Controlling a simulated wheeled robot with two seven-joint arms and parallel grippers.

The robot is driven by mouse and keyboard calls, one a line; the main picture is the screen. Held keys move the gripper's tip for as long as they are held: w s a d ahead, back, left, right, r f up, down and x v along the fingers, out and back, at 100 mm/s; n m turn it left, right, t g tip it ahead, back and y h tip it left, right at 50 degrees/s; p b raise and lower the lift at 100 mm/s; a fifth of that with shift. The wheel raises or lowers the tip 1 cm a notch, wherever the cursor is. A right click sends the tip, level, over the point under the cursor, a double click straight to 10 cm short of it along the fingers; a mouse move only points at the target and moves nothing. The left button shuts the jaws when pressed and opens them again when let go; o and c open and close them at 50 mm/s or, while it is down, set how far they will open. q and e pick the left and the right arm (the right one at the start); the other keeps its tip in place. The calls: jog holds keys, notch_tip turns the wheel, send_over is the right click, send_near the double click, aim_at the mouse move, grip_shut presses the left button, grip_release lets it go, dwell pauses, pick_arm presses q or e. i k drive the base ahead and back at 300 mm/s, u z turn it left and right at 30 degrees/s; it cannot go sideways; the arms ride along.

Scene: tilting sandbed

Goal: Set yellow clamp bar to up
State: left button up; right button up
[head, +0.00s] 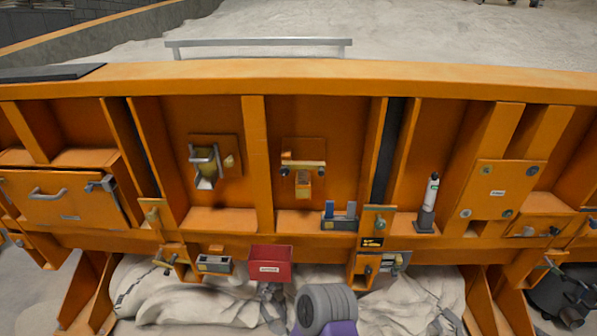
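The likeliest yellow clamp bar is a brass-yellow bar (303,164) lying level across an orange plate in the middle bay of the sandbed's side wall. A small yellow block (303,186) hangs below it. In the bay to its left, a metal bracket with a handle (205,166) sits on another plate, with a yellowish knob (229,161) beside it. I cannot tell for sure which of these is the clamp bar. Neither of my grippers shows, and nothing covers the two fittings.
A red box (270,266) hangs low at the centre. A small blue-ended holder (340,216) and a white-and-dark cylinder (427,203) stand on the ledge. A drawer (60,197) with a handle is at left. A grey rail (260,43) runs above the top edge.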

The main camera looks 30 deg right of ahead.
aim_at(320, 165)
jog(key=z, duration=0.2)
jog(key=i, duration=1)
jog(key=z, duration=0.55)
